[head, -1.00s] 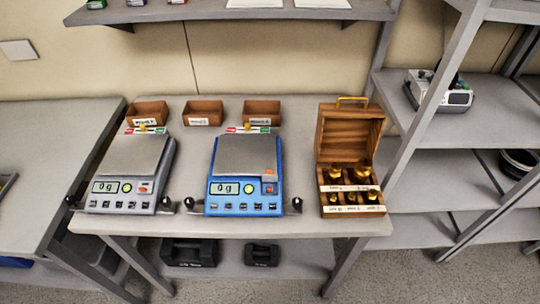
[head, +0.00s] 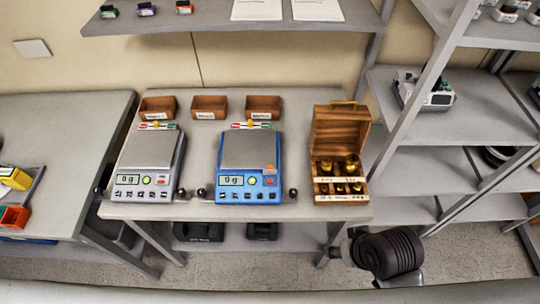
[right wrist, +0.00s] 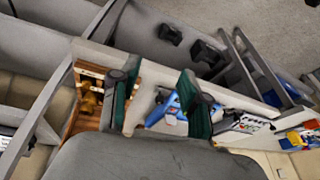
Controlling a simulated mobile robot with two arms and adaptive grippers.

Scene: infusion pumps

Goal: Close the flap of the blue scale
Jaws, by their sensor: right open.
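The blue scale (head: 231,196) stands on the table in the middle of the head view, with a grey plate on top and a display reading 0 g. A small orange-red part (head: 270,168), perhaps the flap, stands up at the front right of its plate; I cannot tell its exact angle. In the right wrist view the blue scale (right wrist: 171,105) is partly hidden behind one finger. My right gripper (right wrist: 158,84) is open, its fingers wide apart with nothing between them, apart from the scale. My left gripper is not in view.
A grey scale (head: 150,150) stands left of the blue one. An open wooden box (head: 340,128) with brass weights is to its right. Small brown bins (head: 209,107) line the back. A shelf (head: 220,22) hangs above. My dark right arm is at lower right.

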